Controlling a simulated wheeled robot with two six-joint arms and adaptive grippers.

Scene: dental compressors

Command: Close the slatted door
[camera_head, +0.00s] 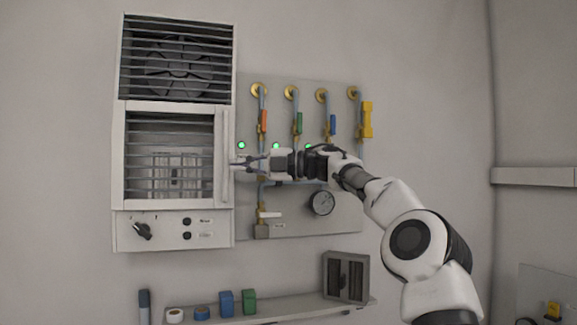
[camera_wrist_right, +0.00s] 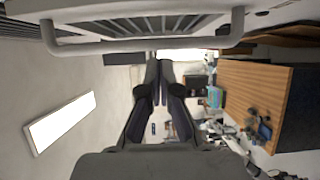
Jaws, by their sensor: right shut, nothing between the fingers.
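The slatted door (camera_head: 165,106) is a white framed panel with horizontal slats on the middle of the wall unit, with a vertical handle (camera_head: 224,158) along its right side. It looks flush or nearly flush with the unit; I cannot tell whether it is fully closed. In the right wrist view the handle (camera_wrist_right: 140,46) crosses the top as a pale bar, with the door's slats above it. My right gripper (camera_head: 236,163) is shut and empty, its tips at the handle's right side; contact is unclear. Its fingers also show in the wrist view (camera_wrist_right: 159,68). My left gripper is out of view.
A fan grille (camera_head: 178,60) is above the door and a control panel (camera_head: 170,231) with a knob below. Right of it, behind my arm, is a pipe board (camera_head: 345,215) with coloured valves and a gauge (camera_head: 321,203). A shelf (camera_head: 285,309) holds small items below.

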